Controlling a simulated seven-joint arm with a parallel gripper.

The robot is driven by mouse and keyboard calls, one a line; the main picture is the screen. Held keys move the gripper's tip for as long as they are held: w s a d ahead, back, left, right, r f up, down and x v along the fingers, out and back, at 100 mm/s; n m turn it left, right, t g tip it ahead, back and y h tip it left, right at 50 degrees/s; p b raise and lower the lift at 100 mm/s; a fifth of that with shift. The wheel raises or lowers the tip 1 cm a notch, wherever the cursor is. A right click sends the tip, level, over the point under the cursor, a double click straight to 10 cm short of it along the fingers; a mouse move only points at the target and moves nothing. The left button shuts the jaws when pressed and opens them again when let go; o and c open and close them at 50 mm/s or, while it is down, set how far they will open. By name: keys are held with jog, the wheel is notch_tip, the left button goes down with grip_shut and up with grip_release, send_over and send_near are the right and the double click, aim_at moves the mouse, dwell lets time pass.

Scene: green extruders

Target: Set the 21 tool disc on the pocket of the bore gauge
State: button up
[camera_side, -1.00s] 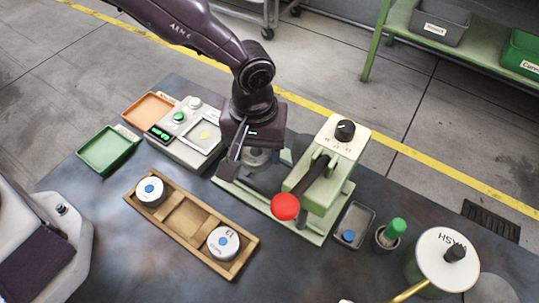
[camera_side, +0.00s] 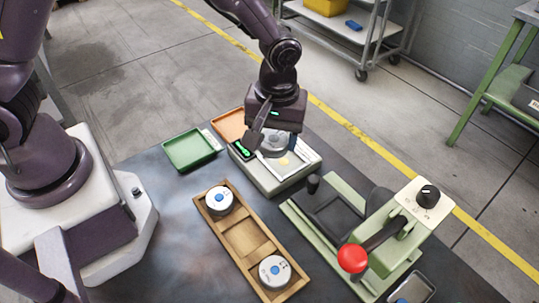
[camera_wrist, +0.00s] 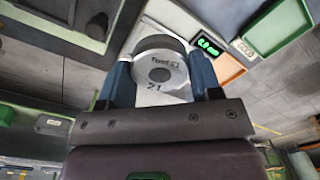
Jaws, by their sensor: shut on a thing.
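My gripper (camera_side: 271,140) is shut on the 21 tool disc, a grey-white round disc (camera_wrist: 160,68) marked 21 on its face and rim in the wrist view. The bore gauge (camera_side: 287,180) is a pale box with a lit green display. In the side view the disc (camera_side: 277,145) is over the back part of the gauge, near the display. I cannot tell whether it touches the gauge. The pocket is partly hidden by the disc and gripper. The gauge's green display also shows in the wrist view (camera_wrist: 208,46), right of the disc.
A wooden rack (camera_side: 243,240) holds two blue-centred discs, with a bare middle slot. A green press with a red knob (camera_side: 352,258) stands to the right. A green tray (camera_side: 192,150) and an orange tray (camera_side: 228,124) lie left of and behind the gauge.

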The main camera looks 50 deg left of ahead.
jog(key=n, duration=0.1)
send_over(284, 162)
jog(key=shift+f, duration=4.1)
jog(key=o, duration=1.2)
